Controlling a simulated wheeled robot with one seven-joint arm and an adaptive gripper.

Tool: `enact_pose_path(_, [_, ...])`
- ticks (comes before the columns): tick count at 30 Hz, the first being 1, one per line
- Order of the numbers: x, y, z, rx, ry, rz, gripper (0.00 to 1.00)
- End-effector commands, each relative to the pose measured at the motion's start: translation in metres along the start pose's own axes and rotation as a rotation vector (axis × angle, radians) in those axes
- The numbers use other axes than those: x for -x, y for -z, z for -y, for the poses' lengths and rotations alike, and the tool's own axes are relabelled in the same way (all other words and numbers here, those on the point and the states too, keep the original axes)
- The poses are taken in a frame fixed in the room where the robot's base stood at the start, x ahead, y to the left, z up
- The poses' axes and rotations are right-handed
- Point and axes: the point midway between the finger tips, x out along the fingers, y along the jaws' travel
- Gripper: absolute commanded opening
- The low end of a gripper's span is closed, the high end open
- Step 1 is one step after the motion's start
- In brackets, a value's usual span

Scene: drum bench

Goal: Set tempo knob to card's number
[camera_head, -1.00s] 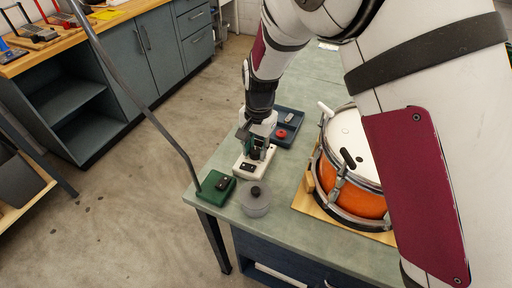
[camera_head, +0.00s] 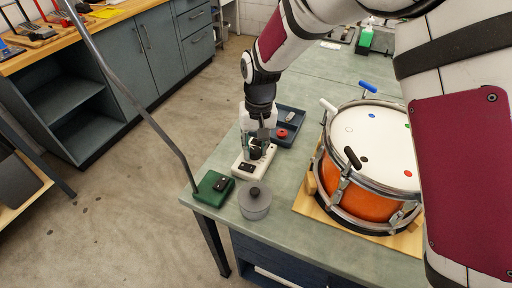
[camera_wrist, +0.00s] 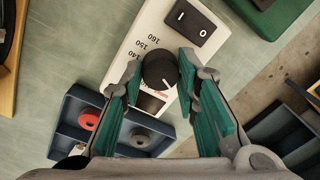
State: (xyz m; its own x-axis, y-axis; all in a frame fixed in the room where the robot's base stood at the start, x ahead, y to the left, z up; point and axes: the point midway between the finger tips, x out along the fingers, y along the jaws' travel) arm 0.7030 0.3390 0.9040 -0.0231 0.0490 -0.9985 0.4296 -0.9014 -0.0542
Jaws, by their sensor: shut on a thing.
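A white tempo box (camera_head: 243,165) stands on the bench. In the wrist view, the box (camera_wrist: 125,62) has a round black knob (camera_wrist: 159,72), a black I/O rocker switch (camera_wrist: 192,20) and printed numbers 140, 150 and 160 beside the knob. A small dark window lies below the knob, partly hidden. My gripper (camera_head: 257,150) is over the box. In the wrist view, my gripper (camera_wrist: 160,68) has its teal fingers on opposite sides of the knob, shut on it. The knob's exact setting is unclear. I see no card number that I can read.
A blue tray (camera_head: 293,117) with a red piece (camera_head: 282,133) stands behind the box. An orange drum (camera_head: 343,190) is at right. A green pedal-like box (camera_head: 208,190) and a grey lidded pot (camera_head: 255,205) stand near the front edge.

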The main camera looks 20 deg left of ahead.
Motion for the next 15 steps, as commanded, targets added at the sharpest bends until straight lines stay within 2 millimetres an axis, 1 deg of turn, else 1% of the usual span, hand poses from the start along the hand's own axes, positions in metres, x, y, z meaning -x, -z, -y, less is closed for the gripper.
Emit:
enact_pose_path(6, [-0.0011, 0.0007, -0.0008, 0.132, 0.0, 0.007, 0.01])
enact_pose_path(15, [-0.0009, 0.0001, -0.0003, 0.225, 0.0, 0.014, 0.01])
